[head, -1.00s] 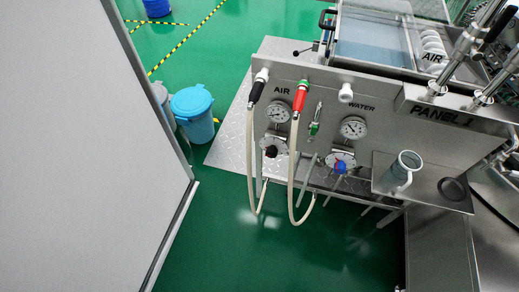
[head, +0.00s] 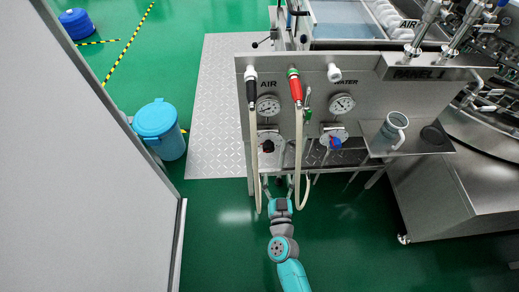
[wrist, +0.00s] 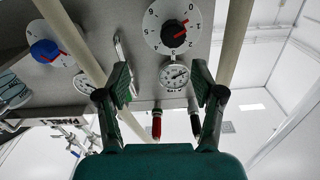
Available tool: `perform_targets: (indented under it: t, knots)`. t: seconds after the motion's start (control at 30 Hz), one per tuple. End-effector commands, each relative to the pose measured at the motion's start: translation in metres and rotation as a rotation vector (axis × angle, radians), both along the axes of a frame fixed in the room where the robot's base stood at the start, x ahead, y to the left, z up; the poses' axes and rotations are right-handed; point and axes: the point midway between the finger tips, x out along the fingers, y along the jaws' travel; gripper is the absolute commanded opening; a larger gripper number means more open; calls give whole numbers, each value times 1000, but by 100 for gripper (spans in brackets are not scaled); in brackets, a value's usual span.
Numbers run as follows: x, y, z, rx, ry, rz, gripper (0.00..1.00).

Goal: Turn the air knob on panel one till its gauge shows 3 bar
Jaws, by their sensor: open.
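Panel one (head: 375,75) is a steel face labelled AIR and WATER. Its air gauge (head: 268,105) is a round white dial above the black air knob (head: 268,146). In the wrist view the picture is turned over: the black knob (wrist: 173,34) with a red mark sits on a numbered white dial, and the air gauge (wrist: 174,76) shows between my fingers. The gauge reading is too small to tell. My gripper (head: 279,184) is open and empty, below and in front of the panel. In the wrist view its fingers (wrist: 160,78) are apart and touch no knob.
Two pale hoses hang beside the air knob, one from a black fitting (head: 251,82) and one from a red one (head: 296,90). The blue water knob (head: 335,143) is to the right. A mug (head: 387,134) stands on a shelf. A blue bin (head: 160,130) stands left.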

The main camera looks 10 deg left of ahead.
Motion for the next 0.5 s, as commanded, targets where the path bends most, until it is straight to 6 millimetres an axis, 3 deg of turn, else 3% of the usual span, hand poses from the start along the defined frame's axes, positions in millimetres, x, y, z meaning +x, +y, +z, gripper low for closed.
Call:
perform_targets:
  t: [0.1,0.33,0.5]
  knots:
    - [11,14,2,4,-2,8,67]
    - [27,21,2,5,-2,8,67]
    - [54,28,3,4,-4,7,67]
